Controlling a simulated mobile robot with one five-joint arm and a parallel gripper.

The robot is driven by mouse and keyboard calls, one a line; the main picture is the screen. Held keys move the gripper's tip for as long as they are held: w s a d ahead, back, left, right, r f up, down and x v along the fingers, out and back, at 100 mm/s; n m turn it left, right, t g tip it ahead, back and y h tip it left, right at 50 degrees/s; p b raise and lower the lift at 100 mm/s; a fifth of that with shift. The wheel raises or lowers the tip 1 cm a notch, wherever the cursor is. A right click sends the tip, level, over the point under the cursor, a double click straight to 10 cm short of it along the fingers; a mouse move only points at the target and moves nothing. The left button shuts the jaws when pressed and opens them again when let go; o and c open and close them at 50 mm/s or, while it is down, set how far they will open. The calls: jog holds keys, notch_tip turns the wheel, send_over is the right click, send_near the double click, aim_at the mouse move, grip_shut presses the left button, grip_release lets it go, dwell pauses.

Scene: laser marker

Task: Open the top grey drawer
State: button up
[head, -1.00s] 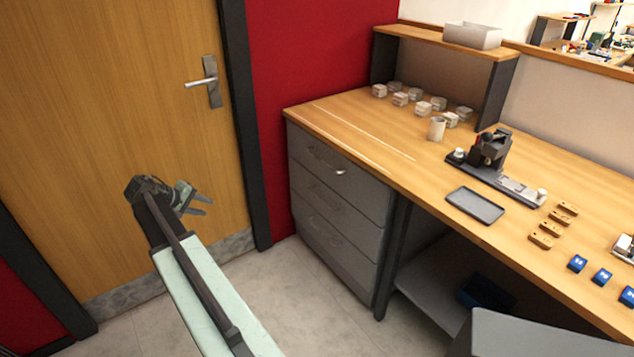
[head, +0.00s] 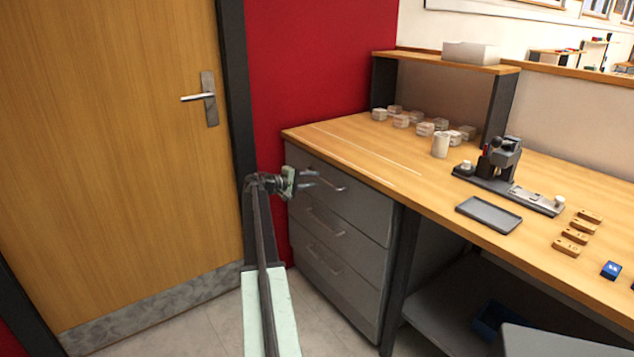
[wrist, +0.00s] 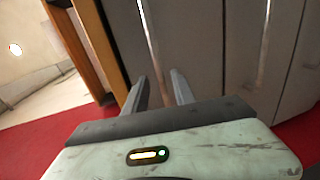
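The grey drawer unit stands under the left end of the bench, with the top grey drawer (head: 365,212) just below the bench top. Its bar handle (head: 332,185) runs across the front. The drawer looks shut. My gripper (head: 315,180) is in front of the top drawer, at about handle height, its fingers partly overlapping the handle in the head view. In the wrist view my gripper (wrist: 157,88) has its two fingers apart and empty, pointing at the top drawer's front (wrist: 183,45). The top handle (wrist: 150,40) lies just beyond the fingertips. Whether they touch it cannot be told.
Two lower grey drawers, middle (head: 335,235) and bottom (head: 330,280), look shut. A wooden door (head: 120,150) and red wall (head: 310,80) are to the left. Floor in front is clear.

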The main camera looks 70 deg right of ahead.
jog(key=x, duration=0.2)
jog(key=shift+s+d+f, duration=0.1)
jog(key=shift+d, duration=0.2)
grip_shut()
dwell(1.0)
